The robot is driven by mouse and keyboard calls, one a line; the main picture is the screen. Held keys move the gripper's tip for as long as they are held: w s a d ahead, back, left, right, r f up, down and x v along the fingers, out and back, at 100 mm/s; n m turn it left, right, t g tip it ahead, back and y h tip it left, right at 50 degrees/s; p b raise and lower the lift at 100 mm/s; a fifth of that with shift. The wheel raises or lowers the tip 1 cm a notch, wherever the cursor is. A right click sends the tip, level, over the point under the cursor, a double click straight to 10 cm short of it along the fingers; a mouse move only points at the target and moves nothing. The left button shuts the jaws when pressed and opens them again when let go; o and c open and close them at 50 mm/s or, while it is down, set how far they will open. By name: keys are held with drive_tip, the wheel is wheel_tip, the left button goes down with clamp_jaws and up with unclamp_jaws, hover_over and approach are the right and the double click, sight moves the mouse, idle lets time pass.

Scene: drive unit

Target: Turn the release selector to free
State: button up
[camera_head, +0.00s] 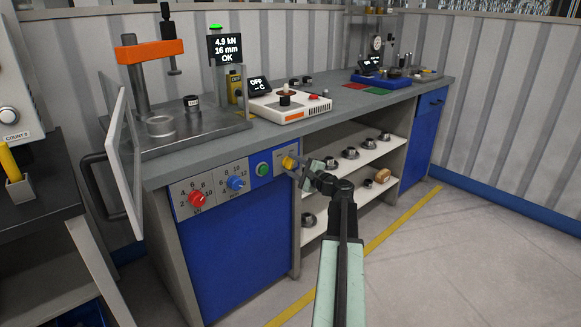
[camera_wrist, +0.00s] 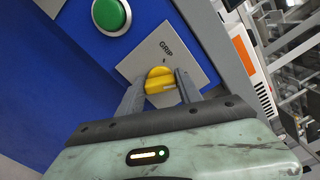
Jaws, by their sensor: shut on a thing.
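The release selector is a yellow knob (camera_head: 288,162) at the right end of the blue control panel on the bench front. In the wrist view the yellow knob (camera_wrist: 160,77) sits on a grey plate (camera_wrist: 185,50) marked GRIP. A pale mark shows on the knob's lower right side; any other lettering on the plate is hidden or out of view. My gripper (camera_wrist: 160,88) has a finger on either side of the knob and is shut on it. In the head view my gripper (camera_head: 296,170) reaches the knob from the right, and its fingertips are small there.
A green button (camera_head: 263,169) sits just left of the selector, then a blue knob (camera_head: 236,183) and a red knob (camera_head: 197,199). The bench top (camera_head: 225,140) overhangs above. Open shelves (camera_head: 345,165) with metal parts lie to the right. The floor in front is clear.

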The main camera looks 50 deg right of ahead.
drive_tip(key=shift+d+m, duration=0.15)
drive_tip(key=shift+m, duration=0.95)
drive_tip(key=o, duration=1.4)
drive_tip(key=s, duration=0.7)
drive_tip(key=shift+s+a, duration=0.35)
drive_tip(key=shift+s, duration=0.05)
drive_tip(key=shift+f, duration=0.1)
